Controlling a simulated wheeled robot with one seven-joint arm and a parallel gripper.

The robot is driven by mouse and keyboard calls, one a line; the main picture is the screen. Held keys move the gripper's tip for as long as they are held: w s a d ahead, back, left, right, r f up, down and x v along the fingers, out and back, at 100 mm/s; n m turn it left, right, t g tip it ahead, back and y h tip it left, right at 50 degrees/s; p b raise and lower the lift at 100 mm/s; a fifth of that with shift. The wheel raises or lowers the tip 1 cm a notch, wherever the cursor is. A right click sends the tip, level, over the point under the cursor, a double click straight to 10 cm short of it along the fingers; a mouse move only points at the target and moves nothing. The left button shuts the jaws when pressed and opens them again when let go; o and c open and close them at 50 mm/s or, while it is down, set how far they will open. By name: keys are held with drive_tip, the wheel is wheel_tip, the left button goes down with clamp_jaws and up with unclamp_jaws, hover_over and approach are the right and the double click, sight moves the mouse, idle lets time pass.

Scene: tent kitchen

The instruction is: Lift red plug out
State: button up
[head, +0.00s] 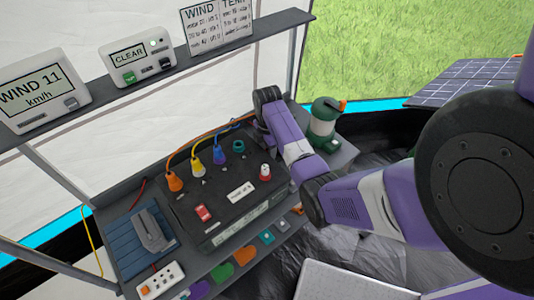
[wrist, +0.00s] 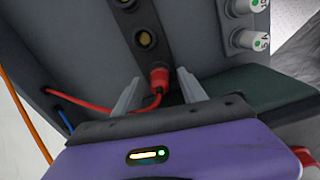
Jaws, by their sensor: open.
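The red plug (wrist: 159,77) sits in a socket on a dark panel in the wrist view, with its red cable (wrist: 105,109) curving left to a hole. My gripper (wrist: 158,80) is open, with one grey finger on each side of the plug. I cannot tell whether either finger touches it. In the head view my purple arm reaches to the far right end of the black power box (head: 185,205). The red plug and my fingertips are hidden there.
Brass-coloured sockets (wrist: 145,39) line the panel beyond the plug, and white knobs (wrist: 248,40) stand at right. An orange cable (wrist: 25,118) runs at left. In the head view a green lantern (head: 324,122) stands right of my arm, and a shelf (head: 160,85) runs above.

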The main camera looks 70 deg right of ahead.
clamp_jaws()
drive_tip(key=shift+r, duration=0.1)
idle(0.3)
